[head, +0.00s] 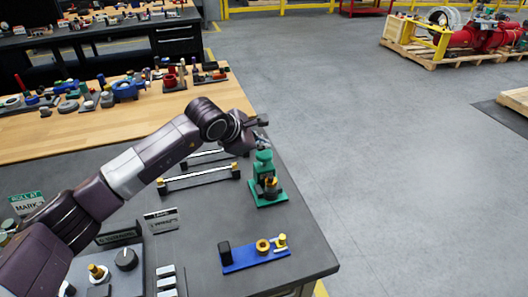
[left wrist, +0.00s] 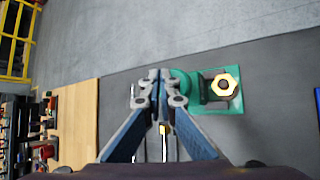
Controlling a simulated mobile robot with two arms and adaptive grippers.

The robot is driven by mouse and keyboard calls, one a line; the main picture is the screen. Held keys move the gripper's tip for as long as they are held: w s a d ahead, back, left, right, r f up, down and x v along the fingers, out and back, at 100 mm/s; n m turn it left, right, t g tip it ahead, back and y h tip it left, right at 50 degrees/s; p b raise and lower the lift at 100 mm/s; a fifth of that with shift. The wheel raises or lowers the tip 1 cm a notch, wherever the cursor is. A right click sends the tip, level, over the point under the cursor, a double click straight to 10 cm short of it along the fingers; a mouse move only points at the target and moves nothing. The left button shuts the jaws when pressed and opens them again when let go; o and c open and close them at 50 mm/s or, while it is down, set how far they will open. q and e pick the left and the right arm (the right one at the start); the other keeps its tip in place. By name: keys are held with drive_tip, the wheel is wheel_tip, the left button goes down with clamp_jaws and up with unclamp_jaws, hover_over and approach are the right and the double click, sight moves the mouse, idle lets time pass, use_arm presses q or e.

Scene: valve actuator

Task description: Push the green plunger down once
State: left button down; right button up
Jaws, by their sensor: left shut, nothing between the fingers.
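The green plunger (head: 264,157) stands upright on a green base plate (head: 281,198) at the right part of the dark bench. A brass-yellow knob (head: 271,183) sits on the same fixture, in front of the plunger. My left gripper (head: 262,138) is just above the plunger's top in the head view. In the left wrist view its shut, empty fingers (left wrist: 160,78) lie beside and partly over the round green plunger (left wrist: 181,76), and the yellow knob (left wrist: 224,85) is to the right. I cannot tell whether the fingertips touch the plunger. My right gripper is not in view.
White bars on yellow-capped posts (head: 198,179) lie left of the plunger. A blue plate with brass fittings (head: 255,259) lies nearer the front. A dial panel (head: 126,259) is at the front left. Bare bench top surrounds the green base, with the bench edge to its right.

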sight(263, 154)
use_arm(q)
drive_tip(key=shift+r, duration=0.1)
drive_tip(key=shift+r+p, duration=0.7)
drive_tip(key=shift+r, duration=1.8)
drive_tip(key=shift+f, duration=0.1)
